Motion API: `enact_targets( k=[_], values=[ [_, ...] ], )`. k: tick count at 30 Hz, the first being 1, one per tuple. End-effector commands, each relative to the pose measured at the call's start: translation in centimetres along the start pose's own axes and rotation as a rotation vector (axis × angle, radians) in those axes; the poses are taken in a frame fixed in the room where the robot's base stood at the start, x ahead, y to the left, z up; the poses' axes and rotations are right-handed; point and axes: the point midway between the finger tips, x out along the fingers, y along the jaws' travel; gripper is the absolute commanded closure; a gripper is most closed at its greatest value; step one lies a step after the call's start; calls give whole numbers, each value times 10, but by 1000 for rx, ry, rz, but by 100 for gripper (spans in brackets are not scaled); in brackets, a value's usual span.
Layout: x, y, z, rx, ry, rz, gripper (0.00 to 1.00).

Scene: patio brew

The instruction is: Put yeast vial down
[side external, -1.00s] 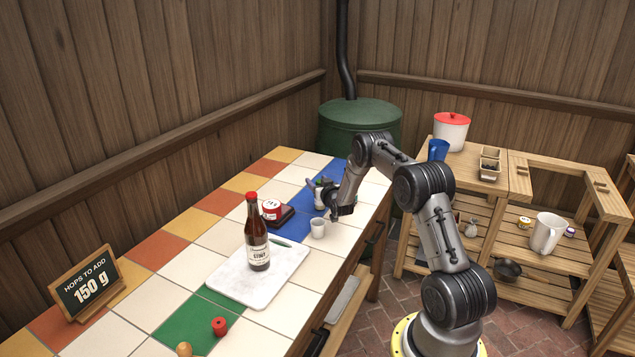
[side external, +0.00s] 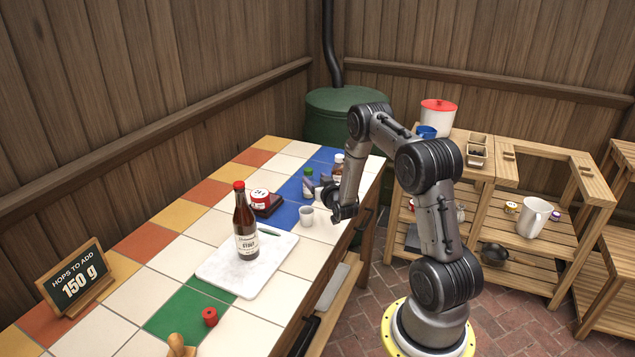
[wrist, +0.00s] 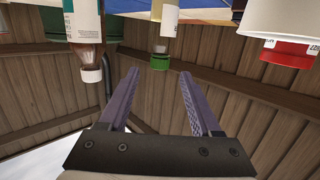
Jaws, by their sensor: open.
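Two small bottles stand on the blue tiles in the side view: a green-capped vial (side external: 308,182) and a white-capped brown bottle (side external: 338,166). I cannot read which is labelled yeast. My gripper (side external: 328,198) is low over the counter's right edge, beside them. In the wrist view, which is upside down, the gripper's fingers (wrist: 160,74) are apart with nothing between them. The green-capped vial (wrist: 162,38) stands just beyond the fingertips, apart from them. The white-capped bottle (wrist: 88,40) is to the left there.
A brown stout bottle (side external: 245,228) stands on a white board (side external: 218,268). A hops sign (side external: 75,280), red cap (side external: 210,317) and wooden knob (side external: 180,346) are nearer. Cream tiles between are clear.

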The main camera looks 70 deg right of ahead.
Motion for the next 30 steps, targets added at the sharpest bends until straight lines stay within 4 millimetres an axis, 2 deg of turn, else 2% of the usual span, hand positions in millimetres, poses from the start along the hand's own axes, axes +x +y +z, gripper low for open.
enact_targets(
  k=[5, 8, 11, 14, 17, 20, 22, 26, 30],
  values=[
    [-14, -1, -2, 0, -1, -2, 35],
    [-16, -14, -15, -4, -17, -24, 35],
    [-20, -44, -45, -14, -69, -75, 35],
    [-40, -88, -84, -35, -153, -150, 35],
    [-78, -130, -120, -66, -251, -229, 35],
    [-129, -163, -149, -104, -347, -306, 35],
    [-171, -179, -165, -135, -413, -358, 35],
    [-259, -193, -182, -202, -533, -449, 35],
    [-358, -184, -184, -289, -659, -541, 35]
  ],
)
